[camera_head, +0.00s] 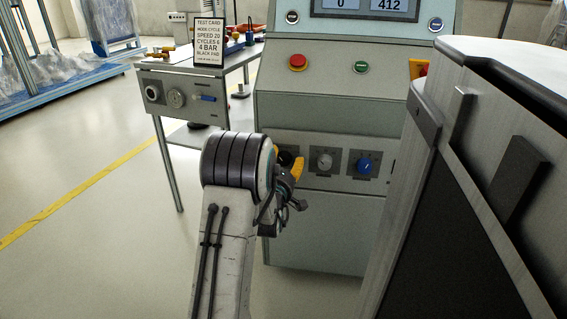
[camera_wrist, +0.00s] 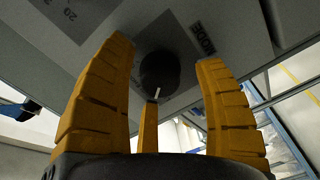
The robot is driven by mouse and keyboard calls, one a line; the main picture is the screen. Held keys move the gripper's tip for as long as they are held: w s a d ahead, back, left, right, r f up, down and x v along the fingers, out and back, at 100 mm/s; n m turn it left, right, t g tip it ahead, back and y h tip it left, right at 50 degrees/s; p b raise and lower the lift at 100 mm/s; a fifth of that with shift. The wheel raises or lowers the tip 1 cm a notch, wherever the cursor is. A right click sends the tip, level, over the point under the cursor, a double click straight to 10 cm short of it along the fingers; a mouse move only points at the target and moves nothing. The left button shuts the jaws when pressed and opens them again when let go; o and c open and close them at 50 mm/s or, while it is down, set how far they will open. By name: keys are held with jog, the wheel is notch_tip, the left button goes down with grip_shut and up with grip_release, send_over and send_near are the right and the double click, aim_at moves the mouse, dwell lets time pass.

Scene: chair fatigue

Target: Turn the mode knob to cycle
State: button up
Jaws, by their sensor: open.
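The black mode knob (camera_wrist: 160,72) sits on a panel in the wrist view, with a white pointer mark and part of a "MODE" label (camera_wrist: 203,38) beside it. In the head view my gripper (camera_head: 289,162) is in front of the panel's left knob and hides most of it. In the wrist view my gripper (camera_wrist: 165,52) has its orange fingers spread on either side of the knob, with gaps showing. A third orange finger shows below it. I cannot tell whether any finger touches the knob. The setting the pointer marks is not readable.
A grey knob (camera_head: 324,161) and a blue knob (camera_head: 364,165) are to the right on the same panel. A red button (camera_head: 297,62) and a green button (camera_head: 361,67) are above. A test card (camera_head: 209,42) reading "MODE CYCLE" stands on the side table (camera_head: 165,66). A large cabinet (camera_head: 440,210) is close at right.

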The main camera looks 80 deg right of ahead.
jog(key=c, duration=1.2)
